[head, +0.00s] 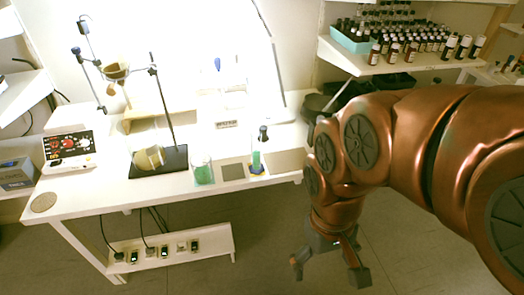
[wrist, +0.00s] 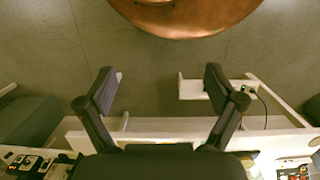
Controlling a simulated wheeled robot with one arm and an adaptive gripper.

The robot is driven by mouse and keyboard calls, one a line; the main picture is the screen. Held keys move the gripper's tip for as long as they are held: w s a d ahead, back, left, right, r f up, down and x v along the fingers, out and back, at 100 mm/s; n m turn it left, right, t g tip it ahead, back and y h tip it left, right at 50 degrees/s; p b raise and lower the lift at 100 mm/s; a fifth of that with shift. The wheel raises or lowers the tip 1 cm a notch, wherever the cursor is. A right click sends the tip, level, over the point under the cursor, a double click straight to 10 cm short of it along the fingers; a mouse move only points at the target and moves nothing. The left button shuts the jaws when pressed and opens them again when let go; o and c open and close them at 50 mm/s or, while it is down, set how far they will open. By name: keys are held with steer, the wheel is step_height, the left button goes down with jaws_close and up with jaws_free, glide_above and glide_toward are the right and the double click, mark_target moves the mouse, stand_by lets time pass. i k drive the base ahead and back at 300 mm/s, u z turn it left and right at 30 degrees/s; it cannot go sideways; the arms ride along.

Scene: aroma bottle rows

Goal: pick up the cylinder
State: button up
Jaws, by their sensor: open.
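A slim clear cylinder (head: 256,160) with green liquid stands upright near the front edge of the white table, on a small blue and yellow base. A wider glass beaker (head: 203,172) with green liquid stands to its left. My gripper (head: 328,270) hangs to the right of the table's front right corner, pointing down, away from the cylinder. Its two fingers are spread apart with nothing between them, as the wrist view also shows (wrist: 160,88). I cannot make out the cylinder in the wrist view.
A small dark-capped bottle (head: 263,134) is behind the cylinder. Shelves with bottle rows (head: 420,40) stand at back right. The floor below my gripper is clear.

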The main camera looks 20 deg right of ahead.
mark_target(257, 168)
steer(key=k, duration=0.5)
steer(key=u, duration=1.95)
steer(key=i, duration=0.95)
steer(key=z, duration=1.85)
